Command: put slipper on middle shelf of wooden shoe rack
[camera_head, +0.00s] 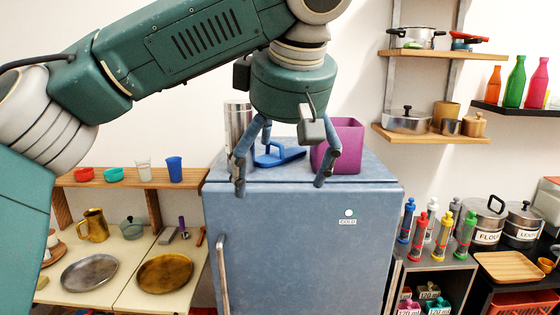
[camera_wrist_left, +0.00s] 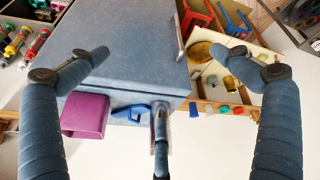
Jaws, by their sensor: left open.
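A blue flat object with a raised part (camera_head: 277,154) lies on top of the blue fridge (camera_head: 300,240); it looks like the slipper, but I cannot be sure. It also shows in the left wrist view (camera_wrist_left: 130,112), beside my third finger. My left gripper (camera_head: 281,185) is open and empty, with its fingers spread in front of and above the fridge top; it frames the fridge in the left wrist view (camera_wrist_left: 171,55). I see no wooden shoe rack in either view. My right gripper is out of view.
A purple square container (camera_head: 338,148) stands right of the blue object, and a metal cylinder (camera_head: 237,130) stands left of it. Wooden wall shelves (camera_head: 432,136) with pots are at the right. A low wooden shelf (camera_head: 132,177) holds cups at the left.

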